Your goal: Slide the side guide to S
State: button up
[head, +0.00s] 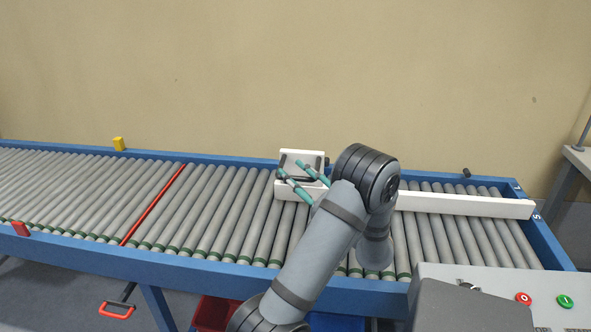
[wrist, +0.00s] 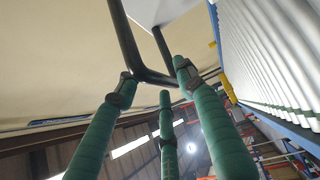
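The side guide (head: 465,205) is a long white bar lying across the rollers, its middle hidden behind my arm. A white plate (head: 302,157) with a dark handle stands at its left end. The dark U-shaped handle (wrist: 155,76) fills the upper middle of the wrist view. My gripper (head: 298,170) has teal fingers and is at the handle. In the wrist view its three fingers (wrist: 160,88) are spread apart, with tips close to the handle bar; contact is unclear. An S mark (head: 537,217) is on the blue end rail, near the guide's right end.
The roller conveyor (head: 80,200) has a blue frame. A red line (head: 155,203) crosses it at left. A yellow block (head: 118,144) sits on the far rail and a red one (head: 20,228) on the near rail. A button box (head: 500,285) stands at front right.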

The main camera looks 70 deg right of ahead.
jog(key=o, duration=1)
jog(key=r, duration=0.5)
jog(key=d+r, duration=0.1)
jog(key=r, duration=0.2)
jog(key=shift+w+r, duration=0.15)
jog(key=shift+w, duration=0.05)
jog(key=shift+o, duration=0.2)
jog(key=shift+s+d+r, duration=0.1)
jog(key=shift+r, duration=0.55)
jog(key=f, duration=0.2)
jog(key=a+f+g+y, duration=0.1)
jog(key=shift+w+f+n, duration=0.3)
jog(key=shift+w+n, duration=0.05)
jog(key=shift+n, duration=0.05)
jog(key=shift+c, duration=0.5)
jog(key=shift+f+v, duration=0.15)
jog(key=shift+v, duration=0.7)
jog(key=shift+f+v, duration=0.15)
jog(key=shift+v, duration=0.7)
jog(key=shift+c, duration=1.2)
jog(key=shift+s+a+r, duration=0.3)
jog(key=shift+s+a, duration=0.5)
jog(key=shift+s, duration=0.05)
jog(key=c, duration=0.7)
jog(key=s+a+f, duration=0.1)
jog(key=s+a, duration=0.2)
jog(key=s, duration=0.2)
jog(key=shift+s+a+f, duration=0.25)
jog(key=shift+a+f, duration=0.05)
jog(key=shift+f, duration=0.05)
